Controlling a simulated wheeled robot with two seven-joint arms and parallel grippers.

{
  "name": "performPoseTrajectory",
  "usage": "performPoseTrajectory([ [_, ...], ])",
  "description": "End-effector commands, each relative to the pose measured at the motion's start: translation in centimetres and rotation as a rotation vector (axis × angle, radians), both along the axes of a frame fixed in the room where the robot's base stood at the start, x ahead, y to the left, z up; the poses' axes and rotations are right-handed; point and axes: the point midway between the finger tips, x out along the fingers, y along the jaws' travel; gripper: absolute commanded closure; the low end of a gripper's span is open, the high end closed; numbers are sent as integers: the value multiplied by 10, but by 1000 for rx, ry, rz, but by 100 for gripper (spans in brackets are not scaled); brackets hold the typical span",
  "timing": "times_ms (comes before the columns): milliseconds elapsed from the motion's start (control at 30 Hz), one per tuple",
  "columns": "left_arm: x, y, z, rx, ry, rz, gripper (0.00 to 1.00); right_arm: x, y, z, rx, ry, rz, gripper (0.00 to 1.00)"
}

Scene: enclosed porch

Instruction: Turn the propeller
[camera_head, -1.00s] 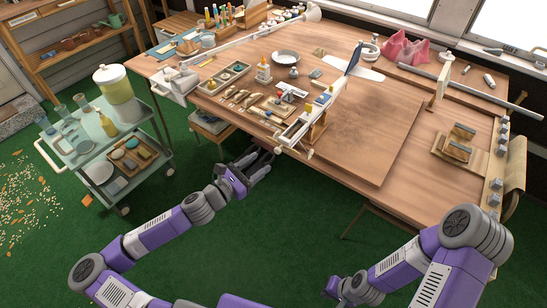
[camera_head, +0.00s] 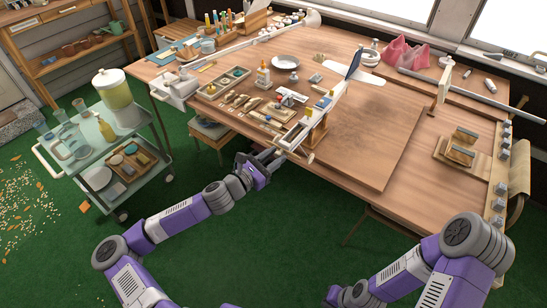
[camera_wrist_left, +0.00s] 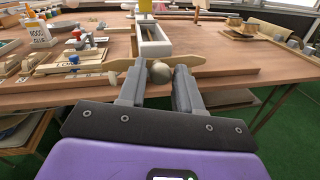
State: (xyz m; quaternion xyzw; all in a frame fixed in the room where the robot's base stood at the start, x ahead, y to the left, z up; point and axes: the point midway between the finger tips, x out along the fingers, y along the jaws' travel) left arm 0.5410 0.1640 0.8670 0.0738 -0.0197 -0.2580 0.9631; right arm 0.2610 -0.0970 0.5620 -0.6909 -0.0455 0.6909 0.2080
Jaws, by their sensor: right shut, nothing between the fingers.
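The model plane (camera_head: 302,128) lies on the workbench, with its nose at the bench's front edge. Its pale wooden propeller (camera_wrist_left: 92,80) and rounded grey-brown hub (camera_wrist_left: 161,72) face my left wrist camera. My left gripper (camera_head: 275,158) is open at the nose, and also shows in the left wrist view (camera_wrist_left: 160,68). The hub appears between its fingertips; I cannot tell whether they touch it. The fingers partly cover the propeller. My right gripper (camera_head: 333,297) is low at the bottom of the head view, shut and away from the bench; its fingertips are hard to make out.
The workbench (camera_head: 375,135) holds a glue bottle (camera_head: 263,76), a parts tray (camera_head: 224,83) and small tools left of the plane. A trolley (camera_head: 100,150) with a drink dispenser stands at left. Green floor before the bench is open.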

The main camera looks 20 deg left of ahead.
Motion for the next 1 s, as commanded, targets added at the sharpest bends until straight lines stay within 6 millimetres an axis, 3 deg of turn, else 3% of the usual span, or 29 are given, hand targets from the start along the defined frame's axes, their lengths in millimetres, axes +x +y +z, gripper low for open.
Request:
performPoseTrajectory([
  [33,0,0,0,0,0,0,74,0,0,0,0,0,0,100],
  [200,0,0,0,0,0,0,100,0,0,0,0,0,0,100],
  [633,0,0,2,76,-25,0,100,0,0,9,0,0,0,100],
  [1000,0,0,4,357,-128,-1,100,0,0,35,0,0,0,100],
])
